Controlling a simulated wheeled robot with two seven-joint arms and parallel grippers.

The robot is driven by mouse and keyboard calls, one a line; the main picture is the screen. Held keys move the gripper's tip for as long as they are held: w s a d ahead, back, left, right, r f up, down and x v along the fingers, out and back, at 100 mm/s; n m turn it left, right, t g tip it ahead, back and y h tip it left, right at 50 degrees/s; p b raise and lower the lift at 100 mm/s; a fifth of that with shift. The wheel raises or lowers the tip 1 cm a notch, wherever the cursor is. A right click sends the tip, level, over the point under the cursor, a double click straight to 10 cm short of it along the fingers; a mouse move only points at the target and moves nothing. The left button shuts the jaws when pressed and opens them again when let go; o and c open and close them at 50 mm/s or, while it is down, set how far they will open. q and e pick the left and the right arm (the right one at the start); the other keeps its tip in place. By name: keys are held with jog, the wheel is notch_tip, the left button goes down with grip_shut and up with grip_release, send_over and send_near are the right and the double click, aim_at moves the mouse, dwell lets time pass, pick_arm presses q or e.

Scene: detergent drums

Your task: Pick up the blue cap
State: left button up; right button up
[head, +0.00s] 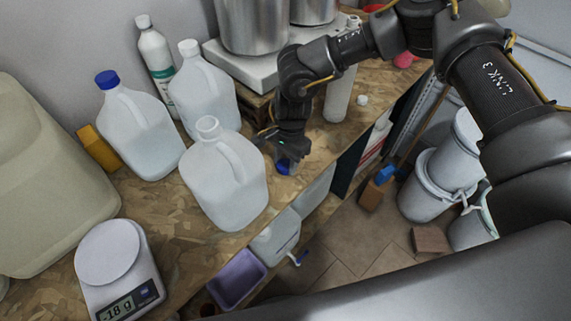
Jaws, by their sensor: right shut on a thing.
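My right gripper (287,163) points down at the front edge of the wooden bench. It is shut on the blue cap (283,168), which shows only in part below the fingers. The cap is just to the right of the nearest white jug (228,185); whether it touches the bench I cannot tell. That jug has no blue cap on its mouth. Another jug (140,130) at the left wears a blue cap (107,79) of its own. My left gripper is not in view.
Another white jug (205,88) and a white bottle (156,55) stand behind. A kitchen scale (110,262) sits at the front left, beside a large beige container (45,180). A purple tub (236,279) is below the bench edge. Grey buckets (428,188) stand on the floor.

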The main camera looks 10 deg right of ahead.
jog(key=shift+r+b, duration=0.25)
jog(key=shift+b, duration=0.2)
notch_tip(320, 180, up, 2)
jog(key=shift+b, duration=1.1)
jog(key=s+d+r+b, duration=0.3)
jog(key=s+r+b, duration=0.2)
jog(key=s+r, duration=0.75)
jog(key=w+d+f, duration=0.7)
jog(key=d+f, duration=0.2)
jog(key=f, duration=0.3)
jog(key=shift+w+f+n, duration=0.15)
jog(key=shift+w+n, duration=0.1)
jog(key=shift+n, duration=0.15)
